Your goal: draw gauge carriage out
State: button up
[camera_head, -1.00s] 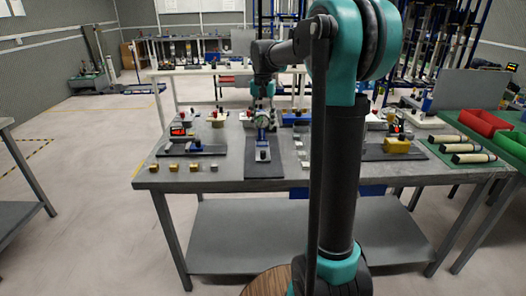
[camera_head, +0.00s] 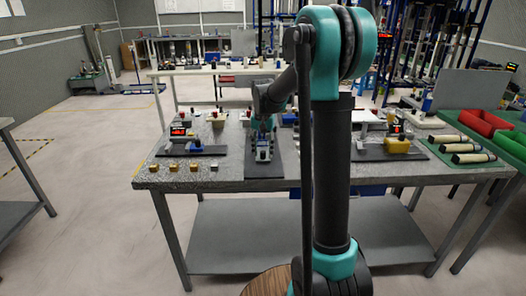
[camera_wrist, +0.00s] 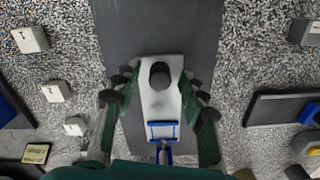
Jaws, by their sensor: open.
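The gauge carriage (camera_wrist: 160,103) is a pale metal slide with a black knob and a blue bracket, lying along a dark base plate (camera_wrist: 150,28) in the wrist view. My gripper (camera_wrist: 159,86) is open, with one green finger on each side of the carriage and its knob between the fingertips. I cannot tell whether either finger touches it. In the head view my gripper (camera_head: 264,150) is low over the same base plate (camera_head: 265,172) and hides most of the carriage.
Small numbered blocks (camera_wrist: 56,91) lie left of the plate. A fixture with a red display (camera_head: 178,131) stands to the left on the table. A yellow block (camera_head: 397,146) stands on a dark plate at right. Cream-coloured rollers (camera_head: 466,147) lie on a green mat.

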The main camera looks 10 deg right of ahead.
grip_shut()
dwell(0.3)
jog(key=s+a, duration=0.1)
jog(key=s, duration=1.2)
jog(key=shift+a, duration=0.3)
grip_release()
jog(key=shift+r, duration=0.1)
